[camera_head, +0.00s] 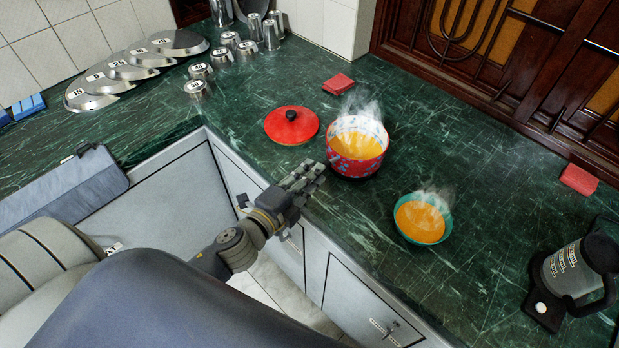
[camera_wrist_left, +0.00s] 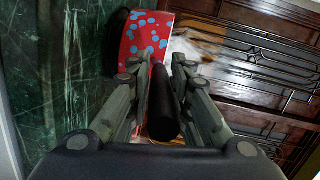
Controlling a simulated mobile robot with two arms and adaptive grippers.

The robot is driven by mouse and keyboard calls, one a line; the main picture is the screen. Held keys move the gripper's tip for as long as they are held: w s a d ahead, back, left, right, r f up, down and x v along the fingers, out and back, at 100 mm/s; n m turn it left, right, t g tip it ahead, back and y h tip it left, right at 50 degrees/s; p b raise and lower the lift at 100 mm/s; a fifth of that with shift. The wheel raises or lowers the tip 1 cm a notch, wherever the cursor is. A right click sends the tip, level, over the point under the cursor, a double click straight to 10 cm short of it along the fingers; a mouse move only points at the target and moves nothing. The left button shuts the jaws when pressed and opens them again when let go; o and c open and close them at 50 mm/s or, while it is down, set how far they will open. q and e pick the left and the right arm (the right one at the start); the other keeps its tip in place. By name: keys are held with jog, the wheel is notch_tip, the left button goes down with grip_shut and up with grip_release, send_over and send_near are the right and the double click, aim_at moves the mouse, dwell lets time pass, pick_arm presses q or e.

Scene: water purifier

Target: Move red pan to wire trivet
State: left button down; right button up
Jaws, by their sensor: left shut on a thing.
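The red pan (camera_head: 357,147) with a blue-spotted pattern is at the back centre of the green counter, full of steaming orange liquid. I cannot tell whether it rests on the counter or is slightly raised. My left gripper (camera_head: 313,171) is at its near left side. In the left wrist view the fingers (camera_wrist_left: 162,68) are shut around the pan's black handle (camera_wrist_left: 163,112), with the spotted pan wall (camera_wrist_left: 143,38) just beyond. I cannot make out a wire trivet in either view. My right gripper is not in view.
A red lid (camera_head: 291,126) with a black knob lies left of the pan. A teal bowl (camera_head: 422,217) of steaming orange liquid is to the right. Red blocks (camera_head: 338,83) lie near the back. A glass jug (camera_head: 572,268) stands far right. Metal cups and lids stand back left.

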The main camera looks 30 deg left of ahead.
pick_arm(q)
jog(key=shift+f, duration=0.6)
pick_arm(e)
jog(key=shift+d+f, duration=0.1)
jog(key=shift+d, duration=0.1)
pick_arm(q)
jog(key=shift+f, duration=0.15)
jog(key=c, duration=1.5)
grip_release()
jog(key=shift+f, duration=0.1)
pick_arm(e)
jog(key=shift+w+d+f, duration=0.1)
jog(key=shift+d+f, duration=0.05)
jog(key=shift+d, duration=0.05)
pick_arm(q)
jog(key=shift+o, duration=0.2)
jog(key=b+v, duration=0.3)
jog(key=v, duration=0.9)
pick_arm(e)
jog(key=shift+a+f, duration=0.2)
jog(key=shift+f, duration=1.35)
